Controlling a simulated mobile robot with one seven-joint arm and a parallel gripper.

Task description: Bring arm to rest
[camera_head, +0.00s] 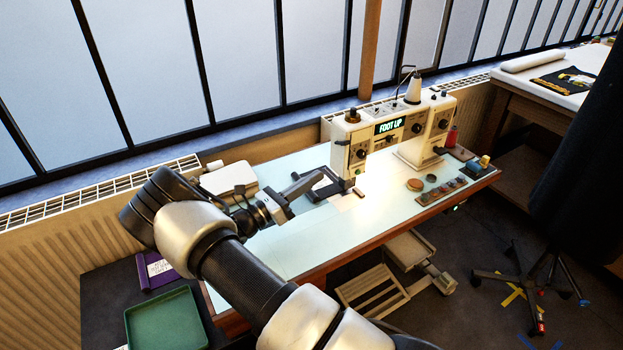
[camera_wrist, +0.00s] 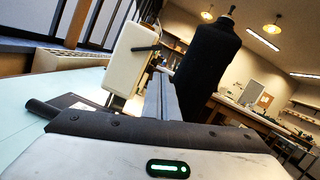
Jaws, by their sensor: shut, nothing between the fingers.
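My arm reaches up from the bottom of the head view, bends at the left and points right over the sewing table. My gripper (camera_head: 318,182) is at the left side of the sewing machine (camera_head: 392,128), above the pale table top (camera_head: 290,245). It is shut and empty. Whether it touches the machine cannot be told. In the wrist view, the gripper housing with a green light fills the bottom, and the gripper (camera_wrist: 160,88) points toward the cream machine end (camera_wrist: 130,58). The machine's display reads "FOOT UP".
A green tray (camera_head: 165,322) and a purple item (camera_head: 156,270) lie at the lower left. A pedal frame (camera_head: 372,291) is below. A dark dress form (camera_wrist: 207,60) stands beyond. Windows line the back.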

